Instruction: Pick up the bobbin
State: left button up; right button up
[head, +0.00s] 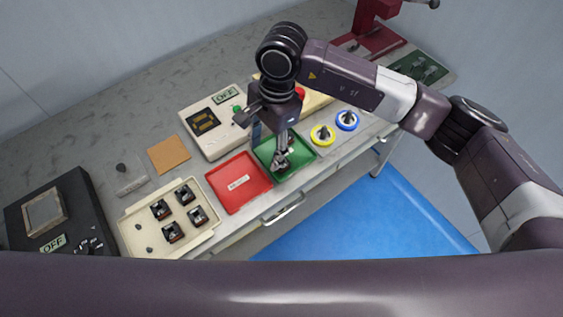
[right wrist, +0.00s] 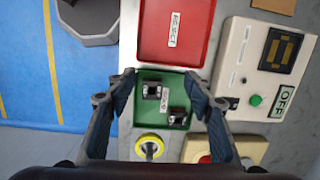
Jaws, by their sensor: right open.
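Small dark square bobbin-like pieces with pale ends are in view; which one the task means I cannot tell. Two of them, one (right wrist: 152,90) and another (right wrist: 178,117), lie in the green tray (right wrist: 176,87) in the right wrist view. Several similar ones, such as this piece (head: 160,209), sit in the cream tray (head: 130,227) at the left in the head view. My right gripper (head: 282,161) points down over the green tray (head: 301,157) and hides part of it. In the right wrist view the gripper (right wrist: 159,76) is open, its fingers on both sides of the two pieces, with nothing gripped.
A red tray (head: 222,190) adjoins the green tray. A pale machine box (head: 222,140) with an OFF display stands behind. A yellow ring (head: 322,135) and a blue ring (head: 347,120) stand to the right. A black device (head: 75,205) is far left. A blue mat (head: 370,225) covers the floor.

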jog(key=shift+t+h, duration=0.4)
jog(key=shift+h, duration=0.4)
jog(key=d+f+p, duration=0.1)
jog(key=f, duration=0.1)
jog(key=w+d+f+p, duration=0.1)
jog(key=f, duration=0.1)
jog(key=w+d+f+p, duration=0.1)
jog(key=f, duration=0.1)
jog(key=shift+d+f, duration=0.35)
jog(key=shift+d, duration=0.05)
jog(key=shift+f, duration=0.35)
jog(key=shift+c, duration=0.4)
